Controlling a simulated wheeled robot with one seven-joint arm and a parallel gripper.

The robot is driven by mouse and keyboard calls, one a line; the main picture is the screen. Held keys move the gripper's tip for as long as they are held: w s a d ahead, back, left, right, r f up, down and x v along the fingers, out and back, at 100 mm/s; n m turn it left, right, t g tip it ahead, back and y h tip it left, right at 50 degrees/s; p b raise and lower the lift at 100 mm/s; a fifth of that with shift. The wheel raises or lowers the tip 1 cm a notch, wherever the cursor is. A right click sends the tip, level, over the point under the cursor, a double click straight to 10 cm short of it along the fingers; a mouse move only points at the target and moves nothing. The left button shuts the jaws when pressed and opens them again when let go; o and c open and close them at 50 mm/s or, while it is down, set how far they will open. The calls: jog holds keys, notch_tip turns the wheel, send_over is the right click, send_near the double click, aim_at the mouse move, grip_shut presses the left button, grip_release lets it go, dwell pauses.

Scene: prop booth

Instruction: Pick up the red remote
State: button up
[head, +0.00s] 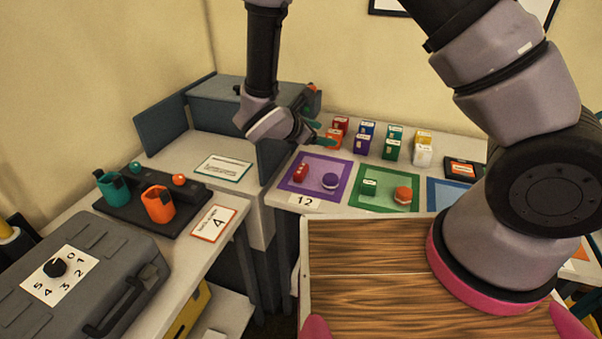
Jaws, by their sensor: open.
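Small labelled boxes (393,143) stand behind the mats. A green mat (385,203) holds a green block and an orange round piece. A grey case (110,270) fills the front left.

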aim_at(302, 166)
jog(key=s+a+f+n+t+y, duration=0.1)
jog(key=a+f+n, duration=0.1)
jog(key=f+n, duration=0.1)
jog(key=s+a+f+n+t+y, duration=0.1)
jog(key=a+f+n, duration=0.1)
jog(key=a+f, duration=0.1)
jog(key=s+a+f+n+t+y, duration=0.1)
jog(key=a+f+n+t, duration=0.1)
jog(key=f, duration=0.3)
jog(key=shift+a+f+n, duration=0.2)
jog(key=shift+a+n, duration=0.5)
jog(key=shift+n, duration=0.1)
jog(key=shift+w+f+y, duration=0.1)
jog(key=shift+f+y, duration=0.15)
jog(key=shift+y, duration=0.05)
jog(key=x, duration=1)
jog(key=shift+w+a, duration=0.1)
jog(key=shift+w, duration=0.1)
jog(key=shift+r, duration=0.1)
grip_shut()
